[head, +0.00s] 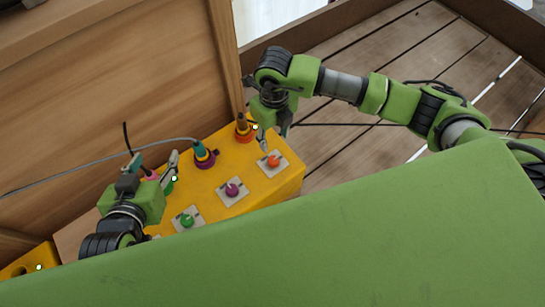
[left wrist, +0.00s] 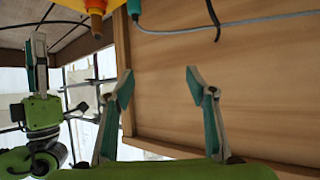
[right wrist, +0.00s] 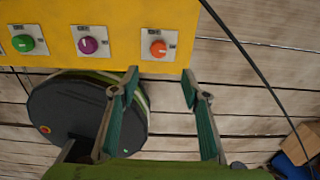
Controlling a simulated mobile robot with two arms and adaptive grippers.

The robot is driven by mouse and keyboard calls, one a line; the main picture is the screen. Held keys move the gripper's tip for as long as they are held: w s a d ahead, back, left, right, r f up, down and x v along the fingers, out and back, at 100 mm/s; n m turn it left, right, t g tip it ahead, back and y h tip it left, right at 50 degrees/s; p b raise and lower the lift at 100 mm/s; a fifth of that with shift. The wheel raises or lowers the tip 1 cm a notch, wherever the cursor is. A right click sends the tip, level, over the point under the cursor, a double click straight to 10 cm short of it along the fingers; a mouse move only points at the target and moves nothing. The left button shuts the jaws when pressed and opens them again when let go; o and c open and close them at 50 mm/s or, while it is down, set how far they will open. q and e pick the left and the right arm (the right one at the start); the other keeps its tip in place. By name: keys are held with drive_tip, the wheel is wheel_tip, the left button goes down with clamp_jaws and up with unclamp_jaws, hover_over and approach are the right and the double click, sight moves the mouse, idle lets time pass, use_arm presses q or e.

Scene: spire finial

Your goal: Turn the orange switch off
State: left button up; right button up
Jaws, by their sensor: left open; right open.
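The orange switch (head: 273,161) is a round knob on a pale square plate at the right end of the yellow box (head: 222,212). It also shows in the right wrist view (right wrist: 158,48), just beyond the fingertips. I cannot tell its setting. My right gripper (head: 274,138) is open and empty, close to the orange switch, apart from it in the right wrist view (right wrist: 160,84). My left gripper (head: 154,162) is open over the box's left part, near the green plug (head: 168,185). In the left wrist view (left wrist: 160,73) nothing is between its fingers.
A purple switch (head: 232,190) and a green switch (head: 187,221) sit in line with the orange one. An orange plug (head: 243,130) and a purple-and-teal plug (head: 203,155) stand along the box's back edge. A grey cable (head: 85,173) runs left along the wooden wall (head: 120,80).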

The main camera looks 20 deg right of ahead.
drive_tip(key=b, duration=0.2)
hover_over(273, 160)
wheel_tip(273, 160, down, 7)
drive_tip(key=shift+d+f, duration=0.1)
drive_tip(key=shift+f, duration=0.05)
wheel_tip(273, 160, down, 5)
drive_tip(key=shift+f+b, duration=0.15)
drive_tip(key=shift+b, duration=0.7)
use_arm(q)
drive_tip(key=w+d+r+t+h, duration=0.1)
drive_tip(key=r+t, duration=0.4)
drive_tip(key=r, duration=0.5)
drive_tip(key=w+d+r+t+h, duration=0.2)
drive_tip(key=r+t, duration=0.3)
drive_tip(key=r, duration=0.4)
drive_tip(key=shift+d+r+t+h, duration=0.2)
drive_tip(key=shift+r+t+h, duration=0.1)
drive_tip(key=shift+r+h, duration=0.1)
use_arm(e)
drive_tip(key=shift+f, duration=0.3)
use_arm(q)
drive_tip(key=shift+f+m, duration=0.1)
drive_tip(key=shift+m, duration=0.2)
use_arm(e)
drive_tip(key=c, duration=1.1)
